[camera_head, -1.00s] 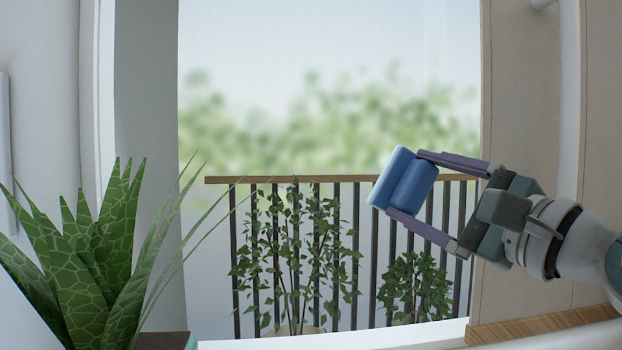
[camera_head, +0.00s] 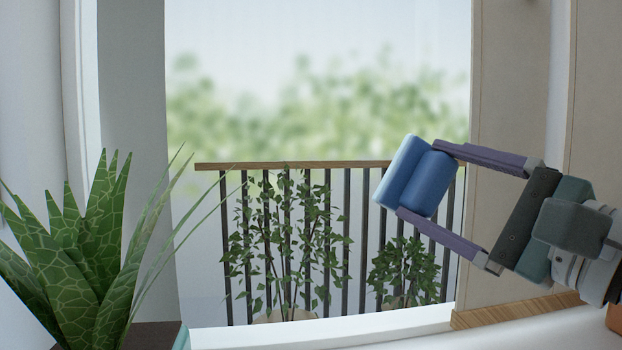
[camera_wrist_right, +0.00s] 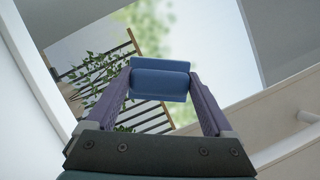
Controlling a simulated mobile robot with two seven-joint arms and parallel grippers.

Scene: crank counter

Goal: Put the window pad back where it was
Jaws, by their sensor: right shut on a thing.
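The blue window pad (camera_head: 405,172) has a lighter flat face and a darker rounded grip. It is held tilted in front of the window, right of centre in the head view. My right gripper (camera_head: 418,180) is shut on it, one purple finger above and one below. In the right wrist view the pad (camera_wrist_right: 160,78) sits between the tips of both fingers, with its flat face turned away toward the window. I cannot tell whether the pad touches the glass. My left gripper is not in view.
A potted spiky plant (camera_head: 75,250) stands at the lower left. Behind the window are a railing (camera_head: 300,165) and leafy plants (camera_head: 285,240). A beige wall panel (camera_head: 510,150) borders the window on the right. A white sill (camera_head: 330,329) runs along the bottom.

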